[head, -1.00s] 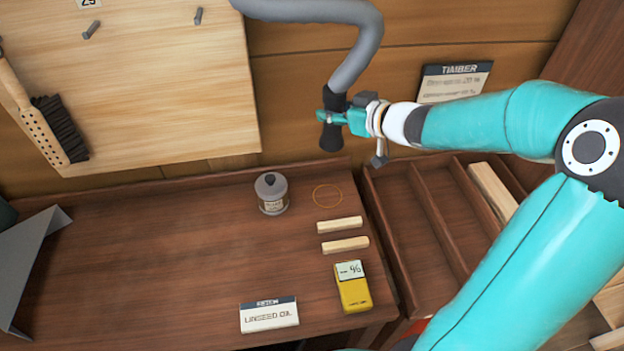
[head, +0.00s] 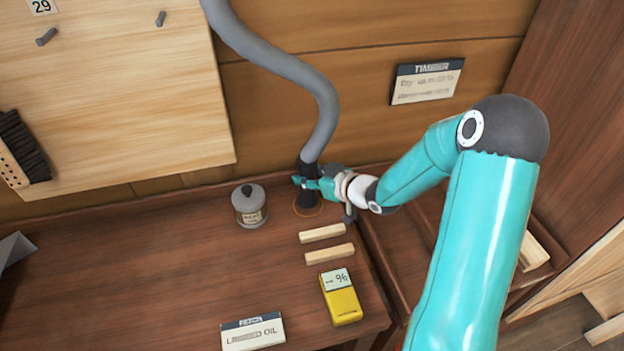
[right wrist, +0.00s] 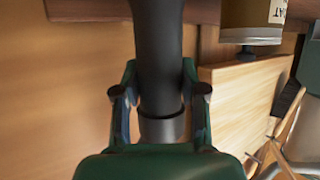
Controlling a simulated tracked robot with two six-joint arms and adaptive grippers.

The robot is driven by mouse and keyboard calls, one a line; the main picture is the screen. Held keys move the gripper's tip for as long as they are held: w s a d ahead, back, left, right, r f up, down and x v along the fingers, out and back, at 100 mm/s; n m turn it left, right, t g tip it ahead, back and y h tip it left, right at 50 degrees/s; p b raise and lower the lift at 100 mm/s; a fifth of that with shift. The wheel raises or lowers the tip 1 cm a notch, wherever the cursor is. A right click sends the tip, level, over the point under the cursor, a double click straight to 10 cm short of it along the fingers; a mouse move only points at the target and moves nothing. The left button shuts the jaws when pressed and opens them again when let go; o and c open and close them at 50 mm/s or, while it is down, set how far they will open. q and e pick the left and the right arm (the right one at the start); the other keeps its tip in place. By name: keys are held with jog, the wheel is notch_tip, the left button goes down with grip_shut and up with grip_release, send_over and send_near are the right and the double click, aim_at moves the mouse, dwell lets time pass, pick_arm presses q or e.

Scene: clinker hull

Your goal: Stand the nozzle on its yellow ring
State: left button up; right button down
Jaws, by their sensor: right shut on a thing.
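The black nozzle (head: 308,196) hangs at the end of a grey hose (head: 322,110) and looks roughly upright. My right gripper (head: 308,183) is shut on it, and the right wrist view shows a finger on each side of the nozzle (right wrist: 160,60). The thin yellow-orange ring (head: 320,212) lies on the bench near its back edge. In the head view the nozzle's lower end falls inside the ring's outline; I cannot tell whether it touches the bench. My left gripper is not in view.
A grey-lidded jar (head: 249,206) stands left of the ring. Two pale wood strips (head: 325,233) and a yellow meter (head: 340,297) lie in front of it. A linseed oil sign (head: 253,332) is at the front. A wooden compartment tray adjoins at right. The bench's left part is mostly clear.

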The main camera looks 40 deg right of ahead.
jog(key=shift+f, duration=0.95)
jog(key=shift+f, duration=0.15)
jog(key=c, duration=0.6)
grip_release()
jog(key=shift+c, duration=0.2)
